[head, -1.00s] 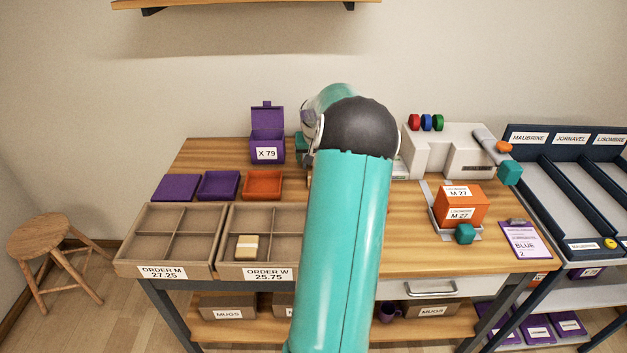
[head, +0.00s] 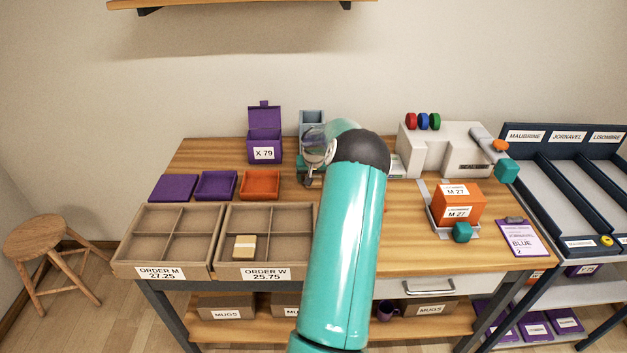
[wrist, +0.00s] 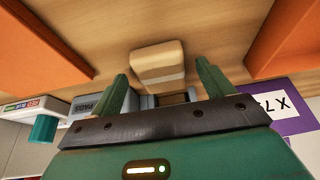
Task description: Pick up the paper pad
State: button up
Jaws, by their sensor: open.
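In the head view my gripper (head: 310,177) is low over the back of the table, partly hidden by my arm, and this pad is hidden. A similar cream pad (head: 244,246) lies in a compartment of the Order W tray (head: 268,273).
A grey-blue bin (head: 312,121) stands behind my gripper, and a purple box labelled X 79 (head: 264,147) stands left of it. An orange tray (head: 260,184) lies nearby on the left. The white press (head: 445,150) and orange M 27 block (head: 458,205) stand right.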

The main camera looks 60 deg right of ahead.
jog(key=shift+w+d+f, duration=0.1)
jog(key=shift+f, duration=0.25)
jog(key=c, duration=1.1)
jog(key=shift+o, duration=0.2)
